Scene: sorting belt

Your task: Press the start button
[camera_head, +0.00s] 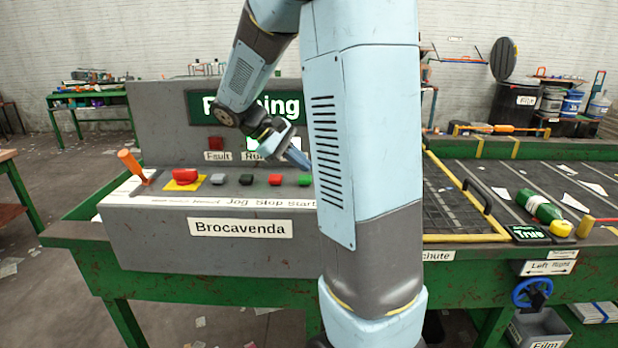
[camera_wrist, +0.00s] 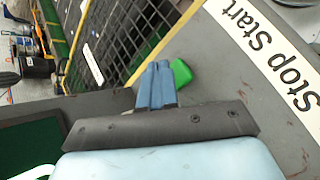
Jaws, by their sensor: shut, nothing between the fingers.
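Left of the green button are a red button (camera_head: 275,180), a black button (camera_head: 246,179), a grey button (camera_head: 219,181), a red knob on yellow (camera_head: 184,176) and an orange lever (camera_head: 130,163). The display board (camera_head: 160,125) stands behind.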

